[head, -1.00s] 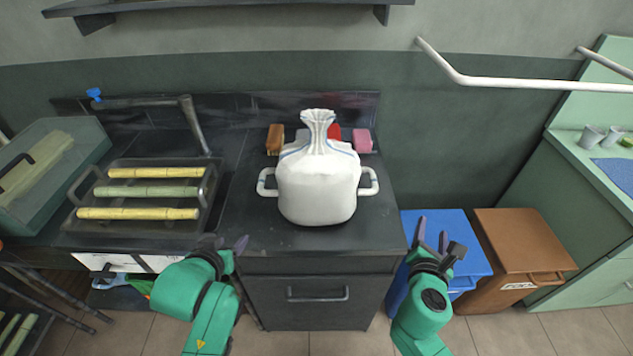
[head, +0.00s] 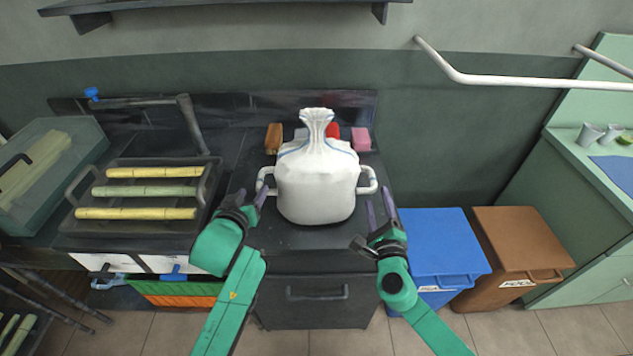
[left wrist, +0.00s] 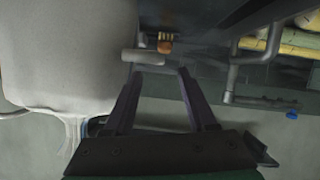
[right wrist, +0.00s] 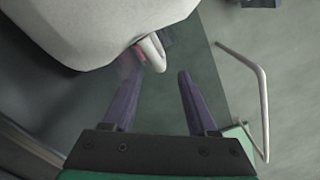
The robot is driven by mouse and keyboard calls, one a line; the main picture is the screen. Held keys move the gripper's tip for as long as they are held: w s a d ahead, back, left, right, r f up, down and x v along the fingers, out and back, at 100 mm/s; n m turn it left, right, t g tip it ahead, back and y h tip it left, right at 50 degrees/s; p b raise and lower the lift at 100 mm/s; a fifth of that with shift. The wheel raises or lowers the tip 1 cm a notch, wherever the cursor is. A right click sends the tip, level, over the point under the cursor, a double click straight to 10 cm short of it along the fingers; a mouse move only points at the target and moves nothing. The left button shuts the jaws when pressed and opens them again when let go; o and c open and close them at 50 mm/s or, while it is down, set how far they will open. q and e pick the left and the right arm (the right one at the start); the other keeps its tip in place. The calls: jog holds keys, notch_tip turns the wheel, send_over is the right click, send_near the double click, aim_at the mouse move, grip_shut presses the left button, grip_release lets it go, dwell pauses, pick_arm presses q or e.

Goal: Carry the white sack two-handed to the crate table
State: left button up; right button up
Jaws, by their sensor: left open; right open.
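The white sack (head: 316,185) stands upright on the dark counter (head: 300,238), its neck gathered at the top. It has a white loop handle on each side: a left handle (head: 264,181) and a right handle (head: 369,180). My left gripper (head: 251,196) is open just in front of the left handle; in the left wrist view the handle (left wrist: 143,57) lies just beyond the fingertips (left wrist: 160,70). My right gripper (head: 379,210) is open just in front of and below the right handle. In the right wrist view the handle (right wrist: 153,50) is ahead of the fingers, to the left. Both grippers are empty.
A tray (head: 135,228) with several cane pieces stands left of the sack. Behind the sack are a brown block (head: 273,138) and a pink block (head: 361,139). A blue bin (head: 440,245) and a brown bin (head: 520,240) stand right of the counter.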

aim_at(259, 182)
pick_arm(q)
jog(key=x, duration=0.8)
jog(key=shift+w+f, duration=0.1)
pick_arm(e)
jog(key=w, duration=0.8)
jog(key=shift+w, duration=0.15)
pick_arm(q)
jog(key=c, duration=0.9)
pick_arm(e)
jog(key=c, duration=0.8)
pick_arm(q)
grip_shut()
pick_arm(e)
grip_shut()
pick_arm(q)
jog(key=shift+a, duration=0.15)
pick_arm(e)
jog(key=shift+d+r, duration=0.1)
jog(key=shift+d, duration=0.15)
